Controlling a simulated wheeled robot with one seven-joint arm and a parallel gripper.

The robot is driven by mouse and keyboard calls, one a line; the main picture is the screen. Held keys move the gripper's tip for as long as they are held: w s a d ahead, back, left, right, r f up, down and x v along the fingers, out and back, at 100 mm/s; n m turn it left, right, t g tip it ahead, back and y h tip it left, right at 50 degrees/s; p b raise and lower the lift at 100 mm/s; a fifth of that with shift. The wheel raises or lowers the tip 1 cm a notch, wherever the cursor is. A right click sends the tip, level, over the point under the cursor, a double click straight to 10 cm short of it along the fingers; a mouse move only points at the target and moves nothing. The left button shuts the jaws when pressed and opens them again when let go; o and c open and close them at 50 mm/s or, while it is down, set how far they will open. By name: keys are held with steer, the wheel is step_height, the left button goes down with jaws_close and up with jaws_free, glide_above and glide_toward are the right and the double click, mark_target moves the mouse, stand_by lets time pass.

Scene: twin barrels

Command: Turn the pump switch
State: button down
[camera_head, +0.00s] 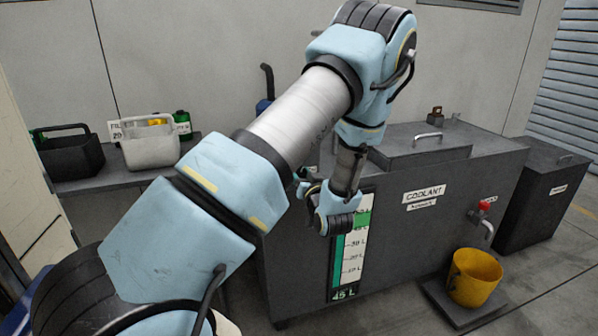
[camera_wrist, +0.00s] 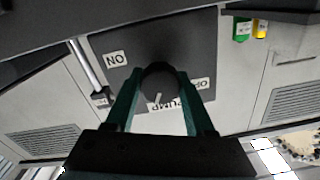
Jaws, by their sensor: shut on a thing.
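The pump switch is a round black knob (camera_wrist: 158,78) on a dark panel (camera_wrist: 185,47) in the wrist view, with a pale pointer mark on it. My gripper (camera_wrist: 160,98) has its two green fingers on either side of the knob, shut on it. The picture is turned over: the ON label (camera_wrist: 116,59) is at the knob's left, the OFF label (camera_wrist: 199,84) at its right, and the PUMP label is partly covered by the fingers. In the head view the switch and fingertips are hidden behind my arm.
The coolant tank (camera_head: 420,250) stands behind my arm, with a level gauge and a red-handled tap (camera_head: 484,207) above a yellow bucket (camera_head: 474,277). Floor at front right is clear.

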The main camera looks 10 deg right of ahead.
steer(key=m+p, duration=0.1)
steer(key=m, duration=0.5)
steer(key=shift+m+p, duration=0.35)
steer(key=shift+m, duration=0.05)
steer(key=m+p, duration=0.1)
steer(key=m, duration=0.5)
steer(key=shift+f+p, duration=0.1)
steer(key=shift+p, duration=0.2)
steer(key=shift+m+h, duration=0.3)
steer(key=shift+c, duration=1.3)
jaws_free()
steer(key=s+d+b, duration=0.1)
steer(key=s+b, duration=0.1)
steer(key=s, duration=0.8)
steer(key=shift+s+d, duration=0.2)
steer(key=shift+s, duration=0.2)
steer(key=shift+f, duration=0.1)
